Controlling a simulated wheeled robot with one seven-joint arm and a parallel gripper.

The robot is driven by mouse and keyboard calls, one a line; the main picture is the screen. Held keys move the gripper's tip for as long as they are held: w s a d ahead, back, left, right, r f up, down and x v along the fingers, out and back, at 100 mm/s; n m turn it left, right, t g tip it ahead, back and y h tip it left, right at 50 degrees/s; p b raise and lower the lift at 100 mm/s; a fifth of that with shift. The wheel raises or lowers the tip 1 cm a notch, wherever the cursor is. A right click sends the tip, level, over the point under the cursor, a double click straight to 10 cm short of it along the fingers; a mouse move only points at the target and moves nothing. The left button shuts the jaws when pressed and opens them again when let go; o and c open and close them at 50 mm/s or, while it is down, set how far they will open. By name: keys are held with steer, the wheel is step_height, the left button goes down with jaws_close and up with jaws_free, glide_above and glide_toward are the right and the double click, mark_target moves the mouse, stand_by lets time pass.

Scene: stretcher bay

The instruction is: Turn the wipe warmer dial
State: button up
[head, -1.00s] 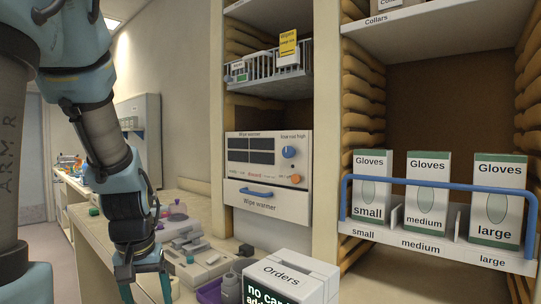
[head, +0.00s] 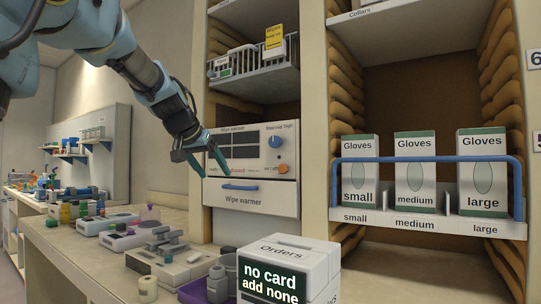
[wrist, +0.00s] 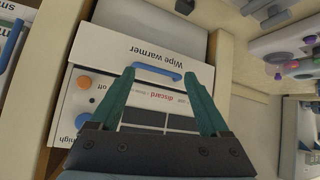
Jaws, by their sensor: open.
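The wipe warmer (head: 252,196) is a white box in the left shelf bay, with dark panels and a drawer with a blue handle (head: 240,187) below. Its blue dial (head: 275,141) is at the upper right of its face, above an orange knob (head: 283,169). My gripper (head: 203,168) is open and empty, in front of the left part of the warmer, left of the dial. In the wrist view, the warmer appears upside down; the blue dial (wrist: 83,120) is left of my open green fingers (wrist: 165,75), partly cut by my gripper body.
A wire basket (head: 258,76) with a yellow card sits on the shelf above. Glove boxes stand behind a blue rail (head: 340,185) at right. An Orders box (head: 290,265) stands in front, beside a counter (head: 60,240) with several devices.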

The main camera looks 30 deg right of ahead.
mark_target(273, 139)
steer(key=s+d+r+m+h+b, duration=0.45)
steer(key=d+r, duration=0.55)
steer(key=r, duration=0.3)
steer(key=p+x, duration=0.3)
steer(key=x, duration=0.7)
steer(key=shift+p, duration=0.4)
jaws_close()
